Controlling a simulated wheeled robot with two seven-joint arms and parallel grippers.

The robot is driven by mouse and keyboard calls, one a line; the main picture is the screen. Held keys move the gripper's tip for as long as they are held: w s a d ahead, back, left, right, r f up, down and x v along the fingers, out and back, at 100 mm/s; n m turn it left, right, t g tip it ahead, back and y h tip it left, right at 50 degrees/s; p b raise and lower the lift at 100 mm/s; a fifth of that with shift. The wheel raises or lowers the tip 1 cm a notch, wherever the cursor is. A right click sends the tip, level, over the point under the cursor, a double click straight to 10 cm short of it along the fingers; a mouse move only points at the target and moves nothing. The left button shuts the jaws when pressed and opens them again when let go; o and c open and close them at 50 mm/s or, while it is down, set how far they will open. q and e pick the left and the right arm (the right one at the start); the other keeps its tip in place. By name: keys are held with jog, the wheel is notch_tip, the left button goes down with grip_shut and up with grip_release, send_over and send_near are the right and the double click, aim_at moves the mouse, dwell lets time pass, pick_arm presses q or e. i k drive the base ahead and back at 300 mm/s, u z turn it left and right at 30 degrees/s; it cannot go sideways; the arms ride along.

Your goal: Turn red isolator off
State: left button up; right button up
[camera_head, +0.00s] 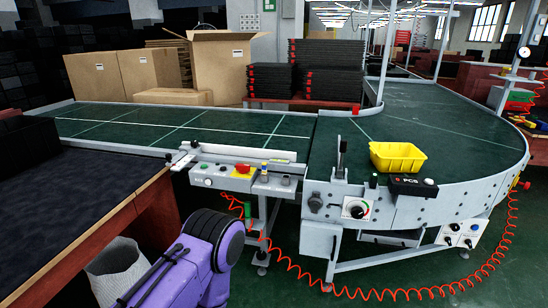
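A red knob (242,168) on a yellow plate sits on the grey control panel (215,178) along the front of the straight conveyor. It is the closest match to the red isolator, but its on or off position is too small to tell. Further right, a white plate with a dial (356,208) is on the curved conveyor's front. A purple arm, which looks like my left one, rises from the bottom edge in front of the conveyor. No gripper fingers show, and neither gripper can be seen. Nothing of mine touches the red knob.
A yellow bin (397,157) and a black box marked PCS (413,187) are on the curved conveyor (440,115). A red coiled hose (380,294) hangs below it. A dark-topped table (60,200) stands at left, near a white basket (118,270). Cardboard boxes (222,62) stand behind.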

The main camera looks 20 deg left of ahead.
aim_at(242, 169)
jog(key=u, duration=0.15)
jog(key=i, duration=1.15)
jog(key=u, duration=0.35)
